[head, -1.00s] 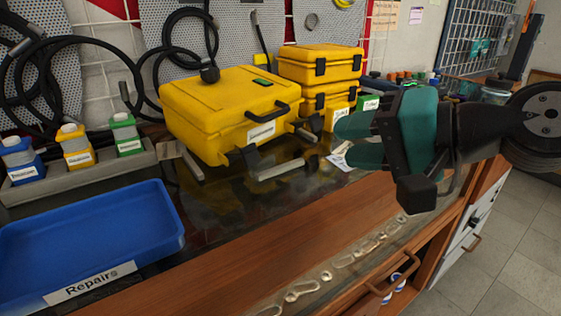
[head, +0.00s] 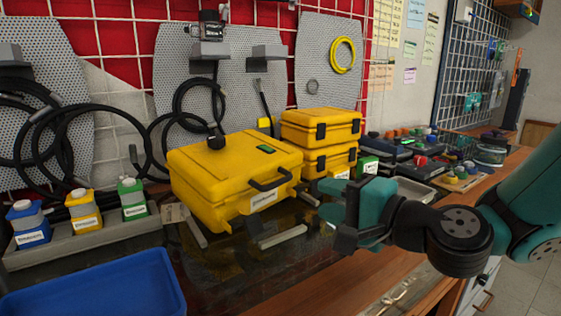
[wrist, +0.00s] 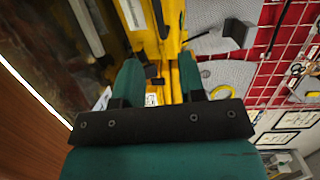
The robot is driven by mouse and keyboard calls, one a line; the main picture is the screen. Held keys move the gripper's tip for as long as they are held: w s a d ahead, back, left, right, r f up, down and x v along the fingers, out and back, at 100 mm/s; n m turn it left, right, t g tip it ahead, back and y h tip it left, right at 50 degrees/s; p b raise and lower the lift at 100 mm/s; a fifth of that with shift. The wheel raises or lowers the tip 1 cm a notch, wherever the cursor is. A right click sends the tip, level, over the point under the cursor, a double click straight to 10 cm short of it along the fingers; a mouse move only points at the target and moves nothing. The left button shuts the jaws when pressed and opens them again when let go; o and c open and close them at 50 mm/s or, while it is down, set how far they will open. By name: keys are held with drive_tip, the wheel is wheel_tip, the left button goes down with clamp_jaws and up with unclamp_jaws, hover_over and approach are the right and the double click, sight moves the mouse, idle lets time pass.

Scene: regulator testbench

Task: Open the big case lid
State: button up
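The big yellow case (head: 222,185) lies on the dark bench top in the head view, its lid (head: 215,158) closed. It has a black handle (head: 270,180) and a white label on its front. My gripper (head: 328,212) is in front of the case to the right, apart from it, with fingers pointing left. In the wrist view the gripper (wrist: 158,76) is open, with nothing held between its fingers. Yellow case surfaces show beyond them, and part of the big case (wrist: 145,35) is at the top.
Two smaller yellow cases (head: 320,128) are stacked right of the big case. A blue tray (head: 100,290) is at the front left, below several small bottles in a grey rack (head: 85,237). Black cables hang behind. Metal bars (head: 283,237) lie before the case.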

sight(283, 182)
drive_tip(key=p+x, duration=0.4)
drive_tip(key=x, duration=0.7)
drive_tip(key=shift+w+a+f, duration=0.2)
drive_tip(key=shift+w+a, duration=0.05)
clamp_jaws()
